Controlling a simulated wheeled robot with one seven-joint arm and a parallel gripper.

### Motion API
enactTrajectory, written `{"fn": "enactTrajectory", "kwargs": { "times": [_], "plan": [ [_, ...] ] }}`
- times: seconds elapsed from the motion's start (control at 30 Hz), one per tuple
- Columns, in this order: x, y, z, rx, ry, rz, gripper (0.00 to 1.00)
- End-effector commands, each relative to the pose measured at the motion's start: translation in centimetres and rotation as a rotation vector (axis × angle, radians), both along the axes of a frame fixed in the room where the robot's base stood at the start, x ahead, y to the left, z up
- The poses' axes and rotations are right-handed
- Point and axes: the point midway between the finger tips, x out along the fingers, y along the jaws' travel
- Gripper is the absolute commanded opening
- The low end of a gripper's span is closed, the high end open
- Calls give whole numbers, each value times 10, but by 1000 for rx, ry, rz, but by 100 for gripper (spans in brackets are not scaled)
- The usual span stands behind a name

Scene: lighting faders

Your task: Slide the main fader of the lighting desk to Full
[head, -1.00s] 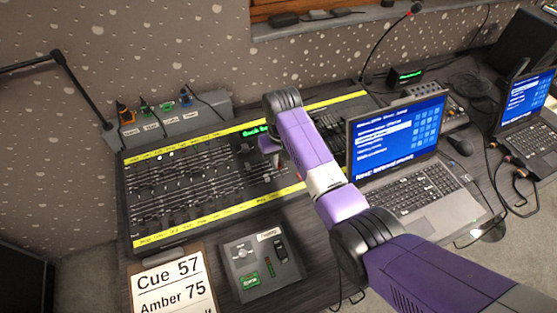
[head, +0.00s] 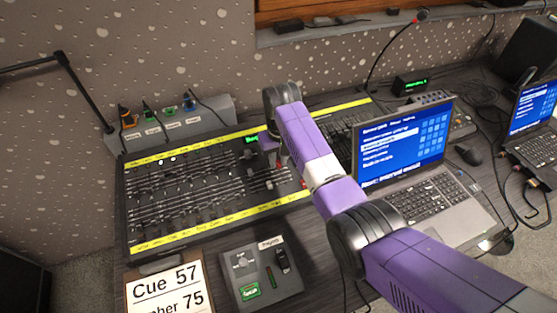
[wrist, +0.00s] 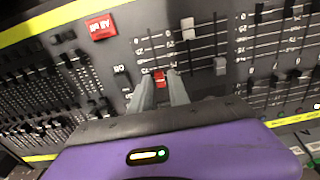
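The lighting desk (head: 190,160) lies on the table, with rows of faders between yellow label strips. In the wrist view, a small red fader knob (wrist: 159,77) shows between the two grey fingertips of my gripper (wrist: 161,84). The fingers stand about a knob's width apart, one on each side of it. I cannot tell whether they touch or squeeze the knob. In the head view my own arm hides most of the gripper and that part of the desk.
A square red button (wrist: 101,27) and pale fader knobs (wrist: 188,28) sit near the fingers. A laptop (head: 405,150) stands right of my arm. A small control box (head: 261,272) and a cue sheet (head: 168,290) lie in front of the desk.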

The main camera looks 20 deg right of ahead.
Motion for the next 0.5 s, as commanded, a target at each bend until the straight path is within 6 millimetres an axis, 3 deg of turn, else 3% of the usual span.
{"fn": "enactTrajectory", "kwargs": {
  "times": [0.23,0.5],
  "plan": [
    [0,0,4,0,0,0,22],
    [0,0,23,0,0,0,22]
  ]
}}
